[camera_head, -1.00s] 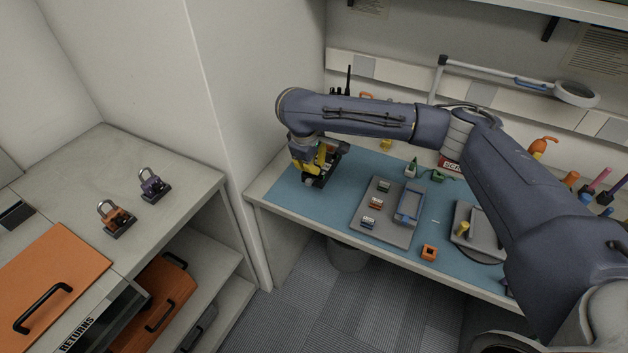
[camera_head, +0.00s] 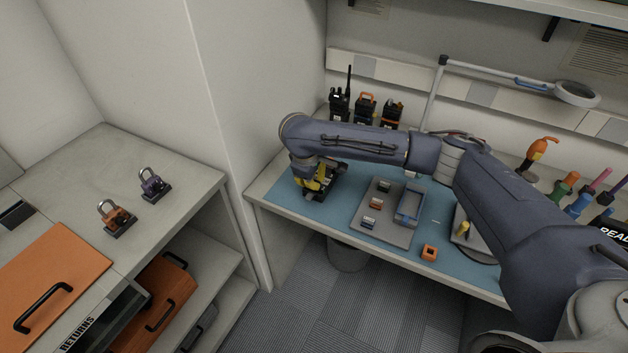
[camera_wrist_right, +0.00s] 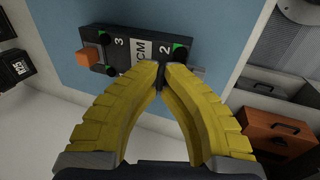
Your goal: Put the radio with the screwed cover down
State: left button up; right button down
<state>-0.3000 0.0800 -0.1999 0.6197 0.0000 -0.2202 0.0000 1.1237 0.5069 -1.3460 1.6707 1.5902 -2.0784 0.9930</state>
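My right gripper (camera_head: 318,188) is low over the left part of the blue mat (camera_head: 282,193). In the right wrist view its yellow fingers (camera_wrist_right: 162,66) come almost together at the tips, with a thin dark part between them. A dark radio-like device (camera_wrist_right: 120,50) lies just beyond the tips, against the mat, with an orange knob and labels 2 and 3. In the head view it shows as a dark shape (camera_head: 333,180) beside the fingers. Whether it touches the mat is unclear, and no screwed cover can be made out. My left gripper is not in view.
Several black radios (camera_head: 340,104) stand at the back of the bench. A grey tray (camera_head: 378,228) with small modules and a blue-rimmed bin lies right of the gripper. An orange block (camera_head: 429,253) is near the front edge. Coloured tools (camera_head: 565,185) stand at the right.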

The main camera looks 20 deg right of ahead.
jog(key=shift+f, duration=0.1)
jog(key=c, duration=1.6)
grip_release()
jog(key=v, duration=1.2)
